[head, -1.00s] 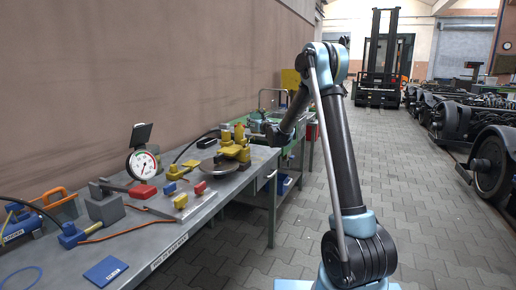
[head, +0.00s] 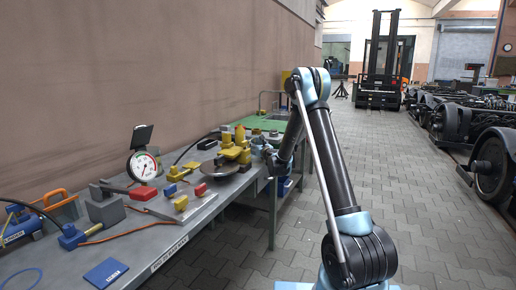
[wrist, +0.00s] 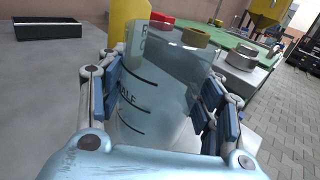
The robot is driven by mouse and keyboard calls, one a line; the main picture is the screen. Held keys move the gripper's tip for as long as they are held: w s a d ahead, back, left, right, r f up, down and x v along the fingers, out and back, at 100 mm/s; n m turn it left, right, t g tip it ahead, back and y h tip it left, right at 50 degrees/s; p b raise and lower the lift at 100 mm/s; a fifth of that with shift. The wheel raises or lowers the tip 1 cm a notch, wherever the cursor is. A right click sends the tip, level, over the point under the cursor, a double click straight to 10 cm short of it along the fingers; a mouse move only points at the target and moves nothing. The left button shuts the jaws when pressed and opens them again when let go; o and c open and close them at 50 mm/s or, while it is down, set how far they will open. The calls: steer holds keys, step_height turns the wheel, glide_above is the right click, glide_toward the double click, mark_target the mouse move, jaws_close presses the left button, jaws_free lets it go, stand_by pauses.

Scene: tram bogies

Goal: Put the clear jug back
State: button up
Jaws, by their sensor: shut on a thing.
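The clear jug (wrist: 150,112) has dark level lines and lettering on its side, and it fills the middle of the wrist view. My gripper (wrist: 163,90) is shut on it, with blue finger pads on both sides of its wall. The jug looks roughly upright over or at the bench's right edge. I cannot tell whether its base touches the bench. In the head view my gripper (head: 272,158) is at the bench edge, right of the yellow tools, and the jug is hard to make out there.
The grey bench (head: 165,235) holds a pressure gauge (head: 142,165), a dark round plate (head: 219,168) and yellow tools (head: 235,148). A green-topped bench (head: 262,124) stands beyond. A dark tray (wrist: 48,30) lies at left in the wrist view.

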steer(key=o, duration=1.1)
